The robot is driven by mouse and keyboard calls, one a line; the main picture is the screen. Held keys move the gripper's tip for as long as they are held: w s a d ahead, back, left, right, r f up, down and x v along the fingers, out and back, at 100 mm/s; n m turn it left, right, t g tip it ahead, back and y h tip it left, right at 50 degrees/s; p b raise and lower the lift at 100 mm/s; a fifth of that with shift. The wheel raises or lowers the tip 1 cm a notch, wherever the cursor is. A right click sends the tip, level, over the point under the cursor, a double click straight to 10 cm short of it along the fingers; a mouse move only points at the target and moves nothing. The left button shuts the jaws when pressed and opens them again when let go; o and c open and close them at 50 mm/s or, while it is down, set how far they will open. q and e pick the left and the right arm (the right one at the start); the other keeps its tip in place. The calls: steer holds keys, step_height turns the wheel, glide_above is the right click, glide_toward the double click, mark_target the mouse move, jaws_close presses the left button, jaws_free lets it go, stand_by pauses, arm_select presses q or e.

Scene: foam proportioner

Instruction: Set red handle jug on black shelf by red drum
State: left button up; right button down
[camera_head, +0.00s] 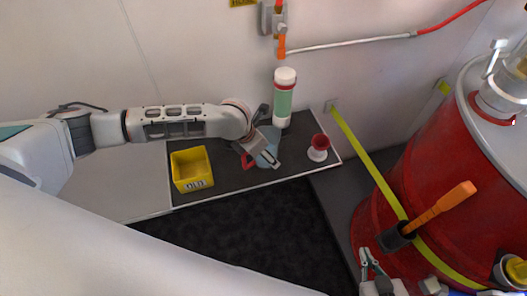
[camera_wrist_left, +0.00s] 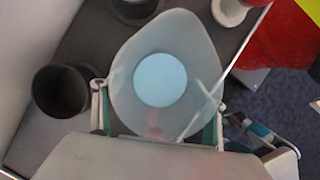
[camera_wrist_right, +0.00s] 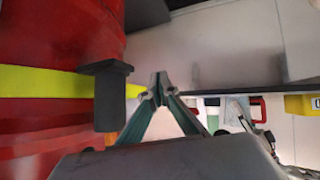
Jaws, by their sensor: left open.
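The red handle jug (camera_head: 270,146) is translucent pale blue and stands on the black shelf (camera_head: 235,177), partly hidden by my left gripper (camera_head: 264,157). In the left wrist view the jug (camera_wrist_left: 160,80) is seen from above, with its round blue bottom and red handle (camera_wrist_left: 153,122). The fingers of my left gripper are apart, one on each side of the jug; I cannot tell whether they touch it. The red drum (camera_head: 428,190) stands at the right. My right gripper (camera_wrist_right: 160,88) is shut and empty beside the drum, low in the head view (camera_head: 370,264).
A yellow bin (camera_head: 191,170), a green-and-white cylinder (camera_head: 284,98) and a red-and-white object (camera_head: 318,148) stand on the shelf. A dark cup (camera_wrist_left: 62,91) is near the jug. An orange-handled tool (camera_head: 435,213) is at the drum's front, beside a yellow strap (camera_head: 368,160).

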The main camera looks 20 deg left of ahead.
arm_select(q)
steer(key=shift+r, duration=0.45)
steer(key=p+v, duration=0.3)
steer(key=v, duration=0.7)
steer(key=shift+s+r, duration=0.1)
steer(key=shift+r, duration=0.15)
steer(key=shift+s+a+r, duration=0.2)
steer(key=shift+s+r, duration=0.05)
steer(key=shift+r, duration=0.15)
arm_select(e)
steer(key=shift+s+a+r, duration=0.15)
steer(key=shift+a+r, duration=0.05)
steer(key=shift+r, duration=0.35)
steer(key=shift+s+a+r, duration=0.1)
steer(key=shift+a+r, duration=0.1)
steer(key=shift+r, duration=0.3)
arm_select(q)
steer(key=shift+s, duration=0.1)
arm_select(e)
steer(key=shift+d, duration=0.1)
